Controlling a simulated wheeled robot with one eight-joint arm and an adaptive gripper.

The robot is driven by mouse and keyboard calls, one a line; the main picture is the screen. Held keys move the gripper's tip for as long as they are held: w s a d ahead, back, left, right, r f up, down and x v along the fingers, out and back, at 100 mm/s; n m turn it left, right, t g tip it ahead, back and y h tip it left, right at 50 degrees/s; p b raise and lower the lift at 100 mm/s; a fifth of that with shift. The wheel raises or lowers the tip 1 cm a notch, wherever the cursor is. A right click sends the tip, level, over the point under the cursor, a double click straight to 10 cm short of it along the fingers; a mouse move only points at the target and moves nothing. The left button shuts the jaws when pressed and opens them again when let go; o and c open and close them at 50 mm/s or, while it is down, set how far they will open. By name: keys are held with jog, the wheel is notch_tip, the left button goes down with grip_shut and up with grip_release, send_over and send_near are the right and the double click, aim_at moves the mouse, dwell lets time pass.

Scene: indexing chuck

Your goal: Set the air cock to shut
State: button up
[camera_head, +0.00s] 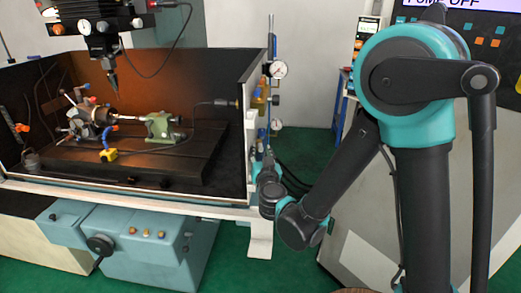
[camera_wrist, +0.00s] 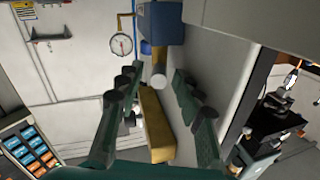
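A long yellow bar (camera_wrist: 156,128), which looks like the air cock's lever, lies between my fingers in the wrist view. A grey round end (camera_wrist: 159,75) and a blue block (camera_wrist: 160,22) are beyond it. My gripper (camera_wrist: 156,90) is open, with one dark green finger on each side of the bar. I cannot tell whether either finger touches it. In the head view my gripper (camera_head: 266,160) is at the air fittings on the right end of the machine tank, and my wrist hides their lower part. The cock's setting cannot be read.
A dial gauge (camera_wrist: 121,44) is close by in the wrist view; in the head view an upper gauge (camera_head: 279,70) and a lower gauge (camera_head: 277,123) flank the fittings. The tank's end wall (camera_head: 243,130) stands just left. Dark hoses (camera_head: 293,178) hang at right.

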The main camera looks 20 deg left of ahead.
aim_at(262, 151)
jog(key=v, duration=0.6)
jog(key=shift+s, duration=0.15)
jog(key=shift+d, duration=0.15)
